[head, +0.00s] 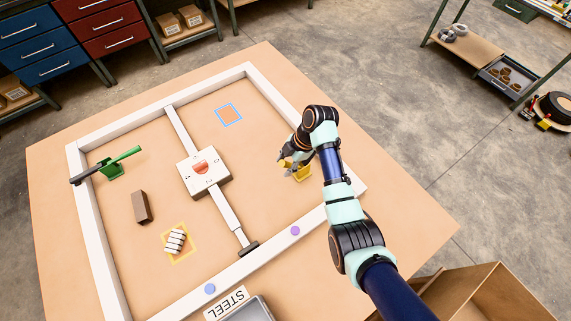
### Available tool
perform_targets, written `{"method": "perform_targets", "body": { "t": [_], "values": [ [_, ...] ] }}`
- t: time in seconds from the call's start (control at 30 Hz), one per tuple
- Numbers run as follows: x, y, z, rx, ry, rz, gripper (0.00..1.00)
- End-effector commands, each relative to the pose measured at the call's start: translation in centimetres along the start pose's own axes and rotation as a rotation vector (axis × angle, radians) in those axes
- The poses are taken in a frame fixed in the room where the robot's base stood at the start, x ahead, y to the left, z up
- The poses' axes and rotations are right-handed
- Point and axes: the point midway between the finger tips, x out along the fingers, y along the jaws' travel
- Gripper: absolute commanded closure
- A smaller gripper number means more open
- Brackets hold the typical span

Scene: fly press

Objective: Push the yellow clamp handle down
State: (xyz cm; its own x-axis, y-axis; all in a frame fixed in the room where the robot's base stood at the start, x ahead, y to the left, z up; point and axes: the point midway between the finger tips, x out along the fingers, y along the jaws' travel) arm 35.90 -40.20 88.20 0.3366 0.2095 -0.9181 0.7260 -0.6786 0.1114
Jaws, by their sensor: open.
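The yellow clamp (302,174) stands on the right side of the board, inside the white frame near its right rail. Only its yellow lower part shows clearly; my gripper and arm cover the rest, so I cannot tell how its handle is tilted. My gripper (284,158) is open, at the upper left of the clamp. It overlaps the clamp in the picture, and I cannot tell whether they touch.
A white block with a red part (204,171) sits on the middle bar. A brown block (141,207) and a striped coil (175,241) lie to the left. A grey tray (245,309) is at the front.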

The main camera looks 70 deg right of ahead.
Motion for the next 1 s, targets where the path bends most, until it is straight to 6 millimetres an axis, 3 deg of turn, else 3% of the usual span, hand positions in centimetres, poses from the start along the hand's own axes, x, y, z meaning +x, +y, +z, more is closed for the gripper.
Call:
{"method": "perform_targets", "body": {
  "t": [0.2, 0.5, 1.0],
  "values": [
    [0.02, 0.01, -0.03, 0.0, 0.0, 0.0, 0.54],
    [-0.01, 0.01, -0.03, 0.0, 0.0, 0.0, 1.0],
    [-0.12, -0.12, 0.28, 0.005, -0.03, 0.007, 1.0]
  ]
}}
